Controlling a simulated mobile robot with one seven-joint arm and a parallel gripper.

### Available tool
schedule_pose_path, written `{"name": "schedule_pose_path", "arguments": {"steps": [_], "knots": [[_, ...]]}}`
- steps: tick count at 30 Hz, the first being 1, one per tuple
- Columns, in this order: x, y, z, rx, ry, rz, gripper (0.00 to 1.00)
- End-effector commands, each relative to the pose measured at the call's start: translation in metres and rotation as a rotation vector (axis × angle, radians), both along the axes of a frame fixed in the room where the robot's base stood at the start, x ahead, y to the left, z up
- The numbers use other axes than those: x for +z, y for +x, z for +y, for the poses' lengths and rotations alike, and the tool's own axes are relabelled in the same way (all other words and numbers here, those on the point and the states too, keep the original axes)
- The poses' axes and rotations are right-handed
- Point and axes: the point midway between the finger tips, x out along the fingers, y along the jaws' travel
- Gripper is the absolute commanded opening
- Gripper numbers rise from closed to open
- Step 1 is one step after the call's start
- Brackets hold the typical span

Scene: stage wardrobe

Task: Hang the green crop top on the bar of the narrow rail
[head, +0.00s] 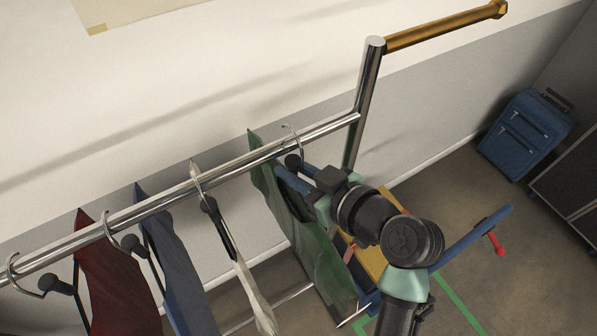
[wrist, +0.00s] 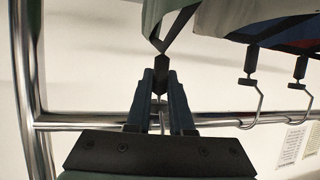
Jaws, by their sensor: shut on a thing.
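The green crop top (head: 300,230) hangs from a dark hanger at the right end of the row in the head view. My gripper (head: 303,178) is shut on the black neck of its hanger (wrist: 161,72), just under the bar (head: 325,131). The wire hook (head: 294,129) arches over the bar in the head view, its tip showing just above the bar's far side. Whether it bears on the bar, I cannot tell. In the wrist view my fingers (wrist: 160,92) hide most of the hook, and the bar (wrist: 85,121) runs behind them.
A cream garment (head: 240,270), a blue one (head: 175,265) and a dark red one (head: 115,275) hang to the left. The rail's upright (head: 366,95) with a brass-coloured arm (head: 445,28) stands at the right. A blue suitcase (head: 525,135) stands on the floor.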

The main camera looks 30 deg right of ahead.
Motion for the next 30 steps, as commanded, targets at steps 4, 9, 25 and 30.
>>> {"name": "schedule_pose_path", "arguments": {"steps": [4, 9, 25, 30], "knots": [[0.002, 0.008, 0.0, 0.001, -0.001, -0.003, 0.0], [0.001, 0.017, 0.001, 0.0, -0.002, -0.002, 0.0], [-0.024, 0.017, 0.0, -0.001, 0.0, -0.002, 0.0], [-0.026, 0.018, 0.0, -0.001, 0.0, -0.003, 0.0]]}}
